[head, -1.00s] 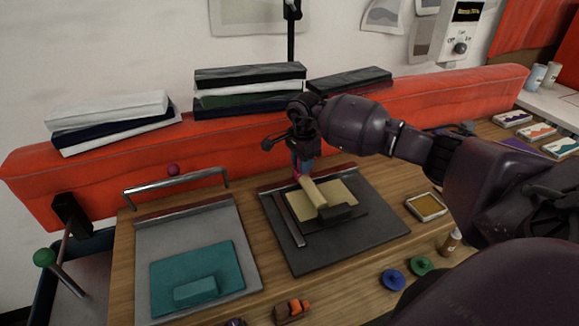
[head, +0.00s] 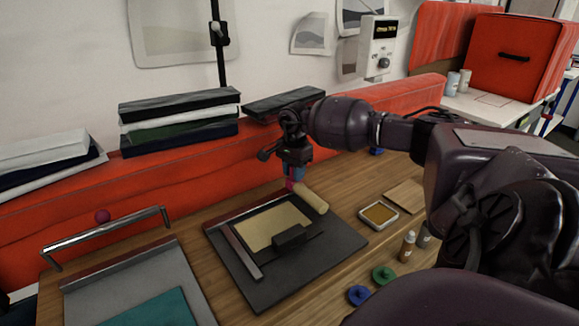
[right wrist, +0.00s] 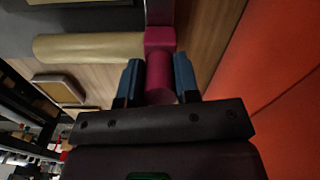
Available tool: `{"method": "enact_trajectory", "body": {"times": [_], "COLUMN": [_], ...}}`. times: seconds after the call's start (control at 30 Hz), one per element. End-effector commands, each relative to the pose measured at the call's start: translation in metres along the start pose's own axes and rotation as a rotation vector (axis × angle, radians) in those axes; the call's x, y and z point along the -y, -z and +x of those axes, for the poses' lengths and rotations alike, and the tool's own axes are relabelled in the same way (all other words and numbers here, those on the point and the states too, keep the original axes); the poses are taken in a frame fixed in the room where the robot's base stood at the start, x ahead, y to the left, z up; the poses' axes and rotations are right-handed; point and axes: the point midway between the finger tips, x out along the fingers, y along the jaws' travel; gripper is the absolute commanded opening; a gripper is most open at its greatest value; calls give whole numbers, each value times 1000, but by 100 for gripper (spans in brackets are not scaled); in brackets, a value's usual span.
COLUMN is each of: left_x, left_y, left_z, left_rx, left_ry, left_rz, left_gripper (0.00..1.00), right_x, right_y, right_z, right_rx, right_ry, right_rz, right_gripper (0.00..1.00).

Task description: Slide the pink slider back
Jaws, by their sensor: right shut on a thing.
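The pink slider (right wrist: 160,65) is a small magenta block with a round grip, next to the end of a cream roller (right wrist: 90,47). My right gripper (right wrist: 158,78) is shut on the grip, its two blue fingertips on either side. In the head view the pink piece (head: 290,185) shows just below the right gripper (head: 292,175), and the roller (head: 311,198) lies at the back right edge of the dark board (head: 335,238). A cream sheet (head: 264,227) lies on that board. My left gripper is not in view.
A red padded back (head: 180,185) with stacked books (head: 180,125) runs behind the bench. An ink pad (head: 379,214), bottles (head: 408,245) and blue (head: 359,295) and green (head: 384,275) knobs are at right. A grey tray (head: 110,280) with a metal bar (head: 105,230) is at left.

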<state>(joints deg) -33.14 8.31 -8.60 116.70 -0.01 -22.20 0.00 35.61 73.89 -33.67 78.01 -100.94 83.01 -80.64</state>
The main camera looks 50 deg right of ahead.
Motion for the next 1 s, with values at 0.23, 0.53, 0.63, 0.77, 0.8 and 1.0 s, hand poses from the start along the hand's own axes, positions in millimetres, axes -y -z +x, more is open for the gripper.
{"method": "enact_trajectory", "body": {"times": [0.23,0.53,0.63,0.77,0.8,1.0], "left_x": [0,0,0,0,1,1], "left_y": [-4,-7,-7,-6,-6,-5], "left_z": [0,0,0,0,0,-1], "left_rx": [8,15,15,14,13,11], "left_ry": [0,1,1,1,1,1], "left_rz": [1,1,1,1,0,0], "left_gripper": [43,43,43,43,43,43], "right_x": [0,0,0,1,1,1], "right_y": [0,0,0,0,0,0], "right_z": [0,0,-2,-14,-19,-56], "right_rx": [-2,-1,-1,-1,-1,-2], "right_ry": [0,0,1,3,4,4], "right_rz": [1,0,0,-1,-1,-1], "right_gripper": [42,55,55,55,55,55]}}
